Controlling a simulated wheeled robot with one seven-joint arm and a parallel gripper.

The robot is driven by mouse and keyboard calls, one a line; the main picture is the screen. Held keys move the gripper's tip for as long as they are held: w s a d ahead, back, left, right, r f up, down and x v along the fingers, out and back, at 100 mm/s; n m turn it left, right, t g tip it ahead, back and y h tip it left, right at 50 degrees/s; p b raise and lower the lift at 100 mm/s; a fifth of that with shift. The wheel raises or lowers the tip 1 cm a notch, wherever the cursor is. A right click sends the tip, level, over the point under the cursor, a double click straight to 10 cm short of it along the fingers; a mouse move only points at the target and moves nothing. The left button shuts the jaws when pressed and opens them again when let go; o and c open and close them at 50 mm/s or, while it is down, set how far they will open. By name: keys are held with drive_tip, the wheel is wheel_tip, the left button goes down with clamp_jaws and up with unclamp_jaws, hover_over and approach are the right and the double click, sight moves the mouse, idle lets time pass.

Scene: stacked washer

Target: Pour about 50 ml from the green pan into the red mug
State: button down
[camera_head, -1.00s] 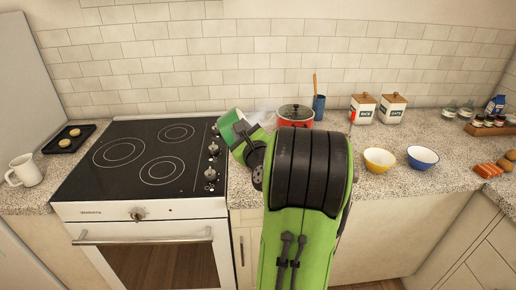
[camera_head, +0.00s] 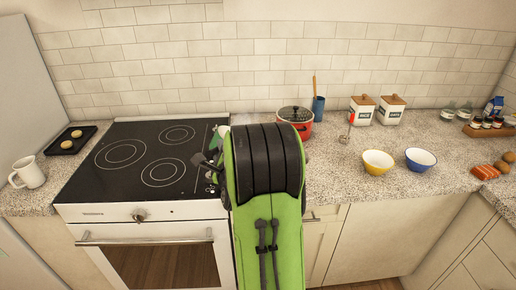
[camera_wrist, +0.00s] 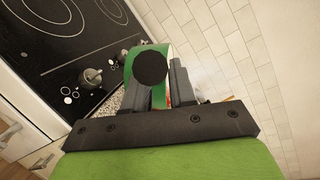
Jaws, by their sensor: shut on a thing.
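My gripper (camera_wrist: 160,78) is shut on the green pan (camera_wrist: 133,62), gripping it by its dark handle, whose round end faces the wrist camera. The pan's body lies beyond the fingers, with a pale inner side showing at its right. In the head view my arm hides nearly all of the pan; only a small green edge (camera_head: 223,130) shows near the stove's right side. The pan's tilt and contents cannot be told. The red mug cannot be made out; a small red patch shows between the fingers in the wrist view, too little to identify.
A black stove (camera_head: 140,160) is left of my arm. A red lidded pot (camera_head: 298,118) and a blue utensil cup (camera_head: 319,108) stand behind it. Yellow (camera_head: 377,162) and blue (camera_head: 421,159) bowls and two canisters (camera_head: 362,110) are to the right. A white mug (camera_head: 28,172) stands far left.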

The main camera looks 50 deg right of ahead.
drive_tip(key=shift+n+g, duration=0.3)
drive_tip(key=shift+n, duration=0.6)
drive_tip(key=shift+w+a+f+b, duration=0.45)
drive_tip(key=shift+w+a+f, duration=0.7)
drive_tip(key=shift+f, duration=0.1)
